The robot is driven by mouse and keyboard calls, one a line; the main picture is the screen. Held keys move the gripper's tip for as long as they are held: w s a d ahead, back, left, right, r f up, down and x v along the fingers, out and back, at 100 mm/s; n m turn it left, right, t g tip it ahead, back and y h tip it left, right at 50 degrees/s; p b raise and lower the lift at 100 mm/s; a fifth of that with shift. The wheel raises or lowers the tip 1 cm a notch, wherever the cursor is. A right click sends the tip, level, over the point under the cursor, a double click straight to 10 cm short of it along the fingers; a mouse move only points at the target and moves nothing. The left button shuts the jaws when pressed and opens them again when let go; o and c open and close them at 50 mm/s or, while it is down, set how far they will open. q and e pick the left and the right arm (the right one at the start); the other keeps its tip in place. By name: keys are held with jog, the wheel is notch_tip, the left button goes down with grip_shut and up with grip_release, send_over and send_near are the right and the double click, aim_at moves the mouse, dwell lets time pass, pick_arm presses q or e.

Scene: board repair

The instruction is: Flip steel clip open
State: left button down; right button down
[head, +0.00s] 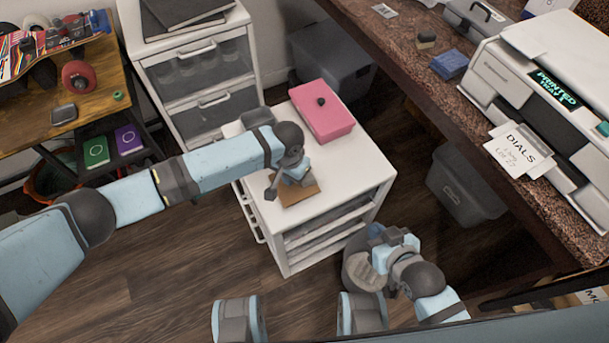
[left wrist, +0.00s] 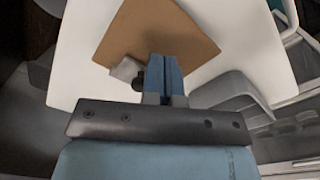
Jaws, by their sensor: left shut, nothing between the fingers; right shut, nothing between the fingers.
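A flat brown board (head: 302,191) lies on the white top of a low drawer cabinet. In the left wrist view the board (left wrist: 170,30) shows beyond my fingers. A small light-grey block (left wrist: 126,70) sits at the board's edge, left of my fingers, and may be the steel clip; I cannot tell whether it is open. A dark piece beside it is partly hidden. My left gripper (head: 291,182) is over the board with its blue fingers (left wrist: 163,67) shut and empty, close to the block. My right gripper (head: 384,236) is shut and empty, low in front of the cabinet.
A pink box (head: 323,111) with a dark knob stands on the white cabinet (head: 345,185), behind the board. A grey tray (head: 256,117) is at the cabinet's back left. A brown counter with a printer (head: 535,75) runs along the right. A wooden desk is at the left.

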pick_arm(q)
jog(key=shift+w+d+b, duration=0.15)
jog(key=shift+w+d, duration=0.15)
jog(key=shift+d, duration=0.45)
jog(key=shift+w+d+b, duration=0.15)
jog(key=shift+w+d, duration=0.2)
jog(key=shift+d, duration=0.45)
jog(key=shift+w+d+b, duration=0.15)
jog(key=shift+w+d, duration=0.15)
jog(key=shift+d, duration=0.45)
jog(key=shift+a+r, duration=0.1)
jog(key=shift+s+a+r+p, duration=0.3)
jog(key=shift+a+r+p, duration=0.25)
jog(key=shift+p, duration=0.8)
jog(key=shift+a+f, duration=0.1)
jog(key=shift+f, duration=0.05)
